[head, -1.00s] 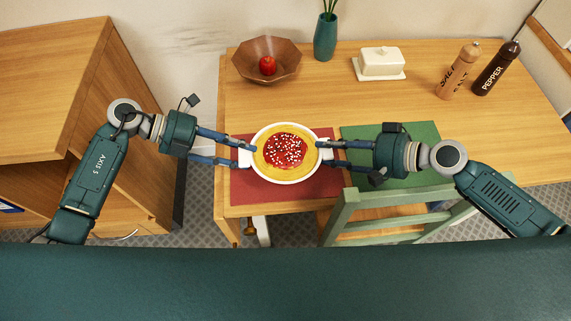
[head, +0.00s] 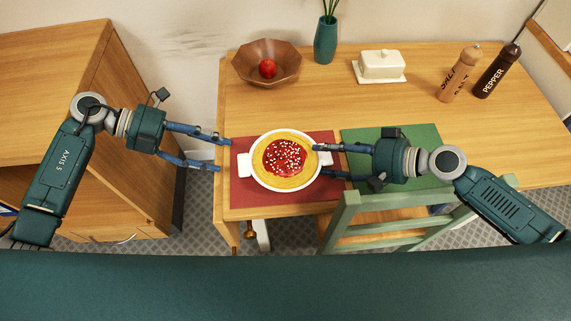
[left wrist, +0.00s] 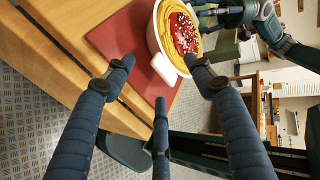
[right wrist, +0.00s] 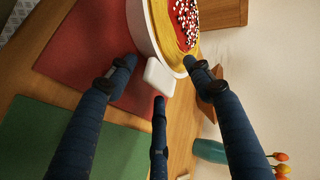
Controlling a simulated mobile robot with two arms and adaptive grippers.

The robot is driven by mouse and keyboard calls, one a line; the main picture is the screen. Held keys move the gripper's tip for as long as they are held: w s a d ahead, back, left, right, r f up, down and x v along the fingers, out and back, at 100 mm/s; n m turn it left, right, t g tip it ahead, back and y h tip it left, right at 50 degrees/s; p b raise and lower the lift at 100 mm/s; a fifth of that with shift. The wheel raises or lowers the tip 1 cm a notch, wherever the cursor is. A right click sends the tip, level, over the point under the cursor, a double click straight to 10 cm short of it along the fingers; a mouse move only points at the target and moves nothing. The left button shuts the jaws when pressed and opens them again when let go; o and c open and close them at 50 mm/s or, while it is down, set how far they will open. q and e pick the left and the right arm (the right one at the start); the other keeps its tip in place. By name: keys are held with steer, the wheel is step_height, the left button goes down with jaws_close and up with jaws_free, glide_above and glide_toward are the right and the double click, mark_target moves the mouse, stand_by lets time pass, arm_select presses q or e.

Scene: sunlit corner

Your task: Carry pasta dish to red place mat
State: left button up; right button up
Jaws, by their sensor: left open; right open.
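The pasta dish (head: 284,160) is a white round dish with two side handles, holding yellow pasta with red sauce and white bits. It sits on the red place mat (head: 318,195) at the table's front left. My left gripper (head: 225,154) is open and empty, left of the dish and apart from its left handle (left wrist: 164,68). My right gripper (head: 318,162) is open at the dish's right side, its fingers around or close to the right handle (right wrist: 159,77); contact is unclear. The dish also shows in the left wrist view (left wrist: 158,40) and the right wrist view (right wrist: 146,30).
A green mat (head: 425,144) lies right of the red one, with a green chair (head: 390,228) in front. A brown bowl (head: 243,68) with a red apple, a teal vase (head: 325,40), a butter dish (head: 380,66), and salt (head: 458,75) and pepper (head: 497,71) mills stand behind.

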steer(key=shift+d, duration=0.25)
steer(key=v, duration=1)
steer(key=shift+s, duration=0.15)
arm_select(q)
steer(key=v, duration=0.4)
steer(key=shift+a+r, duration=0.2)
steer(key=shift+a, duration=0.15)
arm_select(e)
steer(key=shift+v, duration=0.75)
steer(key=shift+r, duration=0.15)
